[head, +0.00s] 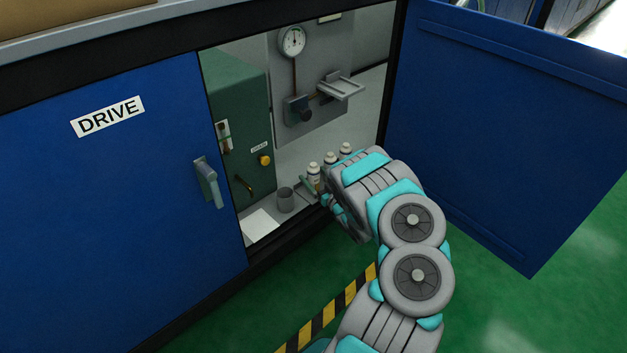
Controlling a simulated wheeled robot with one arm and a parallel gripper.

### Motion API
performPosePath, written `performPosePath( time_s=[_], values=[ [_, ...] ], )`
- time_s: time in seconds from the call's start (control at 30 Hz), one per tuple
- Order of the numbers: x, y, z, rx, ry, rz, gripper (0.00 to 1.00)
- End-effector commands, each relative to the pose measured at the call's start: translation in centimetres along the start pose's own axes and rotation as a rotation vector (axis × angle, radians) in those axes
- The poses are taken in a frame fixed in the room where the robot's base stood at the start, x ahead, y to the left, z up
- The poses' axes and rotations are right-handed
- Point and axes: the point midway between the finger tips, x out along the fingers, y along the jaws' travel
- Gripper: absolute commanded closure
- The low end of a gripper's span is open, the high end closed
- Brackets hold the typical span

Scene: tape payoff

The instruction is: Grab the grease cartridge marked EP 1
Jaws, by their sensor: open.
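Three small white cartridges with dark bands stand in a row on the floor of the open cabinet: a left one (313,169), a middle one (330,158) and a right one (346,149). Their markings are too small to read, so I cannot tell which is EP 1. My gripper (328,203) is at the cabinet opening, just in front of and below the cartridges. It is open, and my wrist hides part of it and the lower parts of some cartridges. I cannot see anything between its fingers.
A green housing (240,130) fills the cabinet's left side. A grey cup (286,200) and a white sheet (261,226) lie near the sill. A gauge (292,41) and a bracket (340,87) are on the back panel. The open blue door (500,130) stands right; the DRIVE door (110,200) is shut.

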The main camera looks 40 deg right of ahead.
Motion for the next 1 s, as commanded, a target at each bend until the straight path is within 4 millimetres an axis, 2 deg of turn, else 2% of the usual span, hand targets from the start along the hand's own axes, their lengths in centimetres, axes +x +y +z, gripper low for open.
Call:
performPosePath(
  time_s=[0.1,0.33,1.0],
  values=[
    [0.87,0.04,0.05,0.001,-0.001,0.001,0.11],
    [0.97,0.04,0.04,0.000,-0.002,0.002,0.12],
    [0.96,0.03,0.02,0.000,-0.002,0.001,0.88]
  ],
)
